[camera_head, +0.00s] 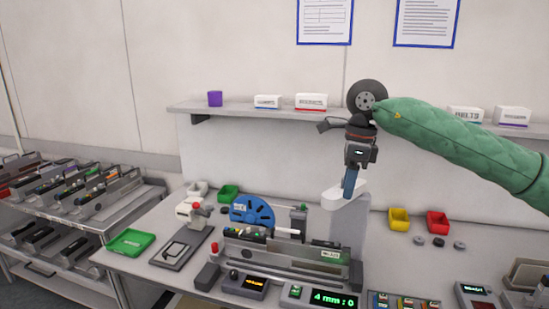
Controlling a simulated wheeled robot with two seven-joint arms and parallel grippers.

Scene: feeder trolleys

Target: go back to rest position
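My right arm in a green sleeve comes in from the right. My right gripper (349,188) points down from its end, with a narrow blue part at its lower tip. The tip is in front of, or just above, the white top of a grey post (345,198); I cannot tell whether they touch. The fingers show too small and edge-on to tell open from shut. No held thing can be made out. My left gripper is not in view.
The bench below holds a feeder (280,255) with a blue reel (252,212), a green tray (130,242), yellow (399,219) and red (437,222) bins, and small displays. A wall shelf (230,108) carries boxes. A feeder trolley (75,210) stands at left.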

